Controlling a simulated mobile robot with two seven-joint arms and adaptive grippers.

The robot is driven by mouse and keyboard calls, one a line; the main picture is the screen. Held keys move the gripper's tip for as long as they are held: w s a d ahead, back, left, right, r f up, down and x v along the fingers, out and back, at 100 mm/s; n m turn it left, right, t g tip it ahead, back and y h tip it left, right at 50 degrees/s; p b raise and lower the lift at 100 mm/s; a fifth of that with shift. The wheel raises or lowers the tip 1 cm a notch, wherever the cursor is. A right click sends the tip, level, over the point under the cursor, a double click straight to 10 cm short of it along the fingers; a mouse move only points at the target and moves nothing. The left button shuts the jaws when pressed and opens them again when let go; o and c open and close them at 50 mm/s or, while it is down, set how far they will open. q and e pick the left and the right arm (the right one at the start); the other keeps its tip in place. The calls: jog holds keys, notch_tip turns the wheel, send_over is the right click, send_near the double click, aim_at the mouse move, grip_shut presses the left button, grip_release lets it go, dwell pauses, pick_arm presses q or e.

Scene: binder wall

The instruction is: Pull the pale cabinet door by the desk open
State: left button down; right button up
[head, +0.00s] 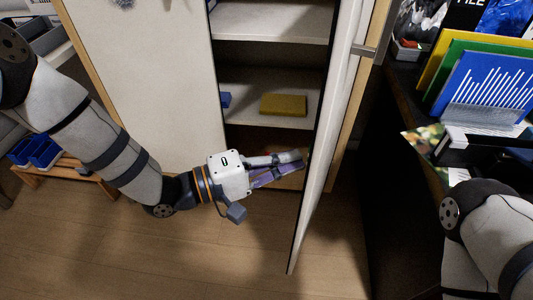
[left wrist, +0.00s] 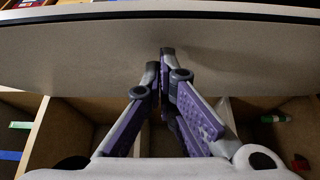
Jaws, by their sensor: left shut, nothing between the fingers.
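The pale cabinet door (head: 328,140) stands swung out from the cabinet, seen almost edge-on in the head view. Its grey handle (head: 364,50) is on the outer side, facing the desk. My left gripper (head: 301,160) is shut and empty, on the inner side of the door, in front of the cabinet opening. In the left wrist view its fingertips (left wrist: 167,52) are at the door's pale inner face (left wrist: 90,60); whether they touch cannot be told. My right gripper is out of view; only part of my right arm shows at lower right.
Inside the cabinet are shelves (head: 270,65) with a yellow block (head: 284,105) and a blue item (head: 225,99). The dark desk (head: 400,130) at right bears upright folders (head: 490,85). A wooden rack (head: 65,170) with blue bins stands at left. Wooden floor lies clear below the door.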

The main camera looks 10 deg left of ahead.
aim_at(316, 179)
pick_arm(q)
jog(key=shift+d, duration=0.15)
jog(key=s+d, duration=0.1)
jog(key=d, duration=0.1)
jog(key=s+d, duration=0.1)
jog(key=d, duration=0.4)
jog(key=shift+s, duration=0.4)
jog(key=shift+a, duration=0.1)
dwell(0.3)
